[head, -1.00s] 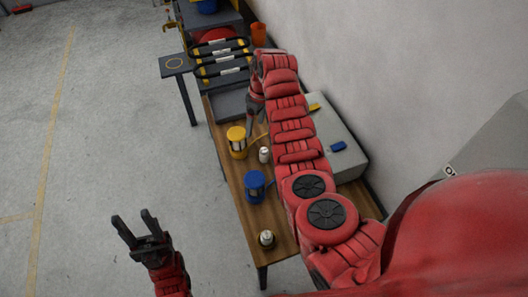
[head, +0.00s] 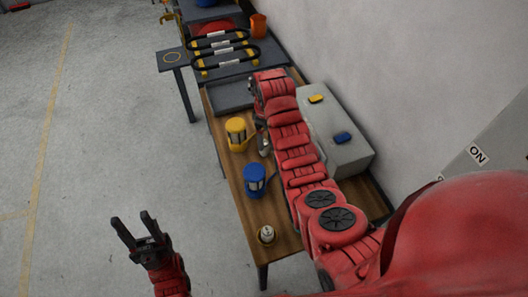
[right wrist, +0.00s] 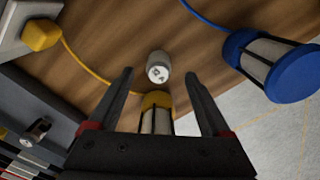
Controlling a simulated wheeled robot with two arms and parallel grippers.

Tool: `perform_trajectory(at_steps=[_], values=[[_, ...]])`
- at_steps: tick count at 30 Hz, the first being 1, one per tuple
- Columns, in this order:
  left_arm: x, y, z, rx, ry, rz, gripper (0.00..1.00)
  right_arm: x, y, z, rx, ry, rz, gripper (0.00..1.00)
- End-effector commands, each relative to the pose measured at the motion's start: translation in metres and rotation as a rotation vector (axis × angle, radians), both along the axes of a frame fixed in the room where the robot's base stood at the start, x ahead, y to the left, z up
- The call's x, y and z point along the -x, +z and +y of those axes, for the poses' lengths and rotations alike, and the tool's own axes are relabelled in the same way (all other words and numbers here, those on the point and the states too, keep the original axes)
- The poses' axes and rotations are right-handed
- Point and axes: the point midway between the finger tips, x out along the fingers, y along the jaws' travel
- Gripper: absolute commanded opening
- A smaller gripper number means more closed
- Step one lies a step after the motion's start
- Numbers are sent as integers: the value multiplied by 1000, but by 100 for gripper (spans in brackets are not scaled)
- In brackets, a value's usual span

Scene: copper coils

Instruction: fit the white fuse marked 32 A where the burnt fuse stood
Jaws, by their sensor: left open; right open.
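A small white fuse (right wrist: 158,68) stands on the wooden table in the right wrist view. No marking on it is legible. My right gripper (right wrist: 159,77) is open, its two fingers on either side of the fuse in the picture; I cannot tell how far the fuse is beyond the tips. Another small pale cylinder (head: 267,234) stands near the table's near end. My left gripper (head: 135,228) is open and empty, left of the table over the floor.
A yellow lantern (head: 236,132) and a blue lantern (head: 254,180) stand close to my right gripper. A grey box (head: 345,158) with yellow and blue plugs lies along the wall side. A grey tray (head: 228,95) is at the far end. A yellow cable (right wrist: 90,67) crosses the table.

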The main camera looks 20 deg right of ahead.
Motion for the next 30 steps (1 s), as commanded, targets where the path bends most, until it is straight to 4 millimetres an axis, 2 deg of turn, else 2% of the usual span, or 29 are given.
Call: perform_trajectory(at_steps=[8,16,24,30], values=[[0,14,0,0,0,1,50,-1,-11,1,-1,-1,4,82],[0,31,0,0,0,1,50,-5,-33,4,0,0,0,82],[0,33,0,0,0,1,50,-5,-55,4,0,-1,1,82],[0,33,0,0,0,1,50,-6,-57,4,1,0,-5,82]])
